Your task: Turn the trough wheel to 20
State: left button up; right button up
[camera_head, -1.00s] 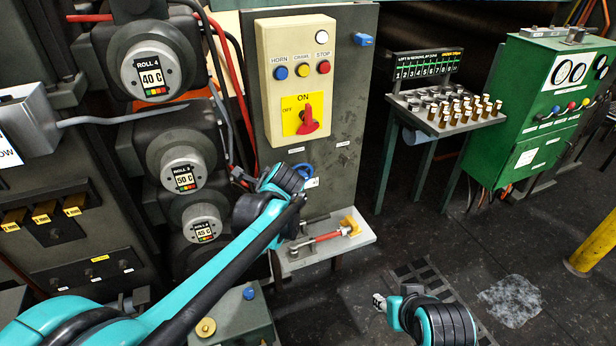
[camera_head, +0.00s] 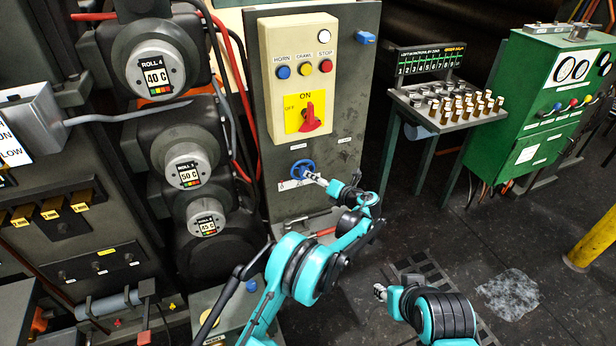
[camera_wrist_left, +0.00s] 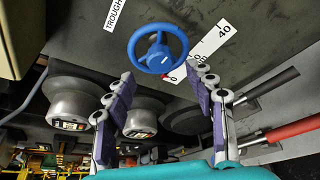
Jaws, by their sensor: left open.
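The blue trough wheel (camera_head: 303,170) is on the grey panel below the yellow control box. My left gripper (camera_head: 317,179) is just to its right in the head view, close to the rim; contact is not clear there. In the left wrist view the wheel (camera_wrist_left: 158,48) is ahead of the fingertips of my open, empty left gripper (camera_wrist_left: 164,76), with a gap visible. A white scale (camera_wrist_left: 212,42) beside the wheel shows 40 at its far end, and a red mark (camera_wrist_left: 169,77) lies near its low end. My right gripper (camera_head: 379,292) is low over the floor, its jaws too small to read.
The control box (camera_head: 298,75) with a red switch is above the wheel. A shelf (camera_head: 325,222) with a red-handled tool juts out below, partly hidden by my arm. Roll housings (camera_head: 185,165) stand to the left.

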aim_at(303, 171)
pick_arm(q)
jog(key=b+x, duration=0.1)
jog(key=x, duration=0.4)
jog(key=shift+w, duration=0.15)
jog(key=shift+a, duration=0.1)
jog(key=c, duration=1.2)
